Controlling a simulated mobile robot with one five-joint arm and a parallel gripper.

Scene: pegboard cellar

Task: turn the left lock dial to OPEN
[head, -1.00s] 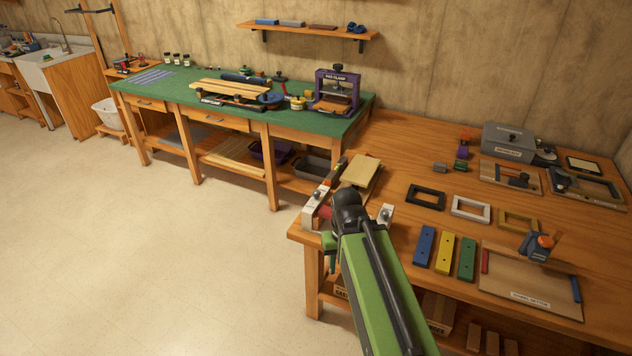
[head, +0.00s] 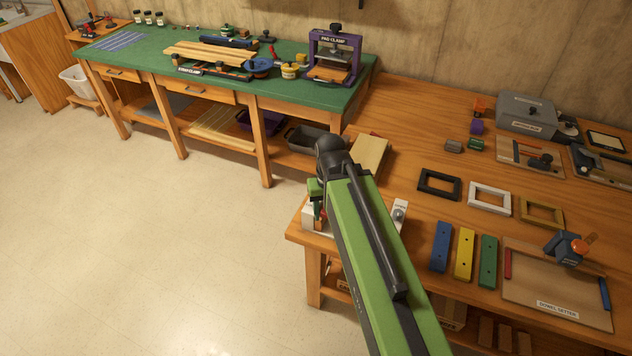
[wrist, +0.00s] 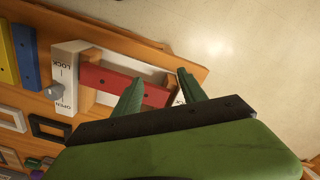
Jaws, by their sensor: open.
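The left lock's white plate (head: 308,217) stands at the near left corner of the wooden bench, mostly hidden by my arm. Part of it, with black lettering, shows between my fingers in the wrist view (wrist: 180,99); its dial is hidden. The right lock's white plate (head: 400,216) has a grey dial. In the wrist view this plate (wrist: 66,75) reads LOCK and OPEN, and its dial (wrist: 52,92) sits near OPEN. A red bar (wrist: 110,82) lies between the plates. My gripper (wrist: 160,90) is open, its green fingers around or above the left lock; contact cannot be told.
Blue, yellow and green bars (head: 464,253) lie right of the locks. Black, white and yellow frames (head: 489,198) lie behind them. A pale wood block (head: 371,157) is behind my arm. A green-topped bench (head: 130,55) stands at the back left.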

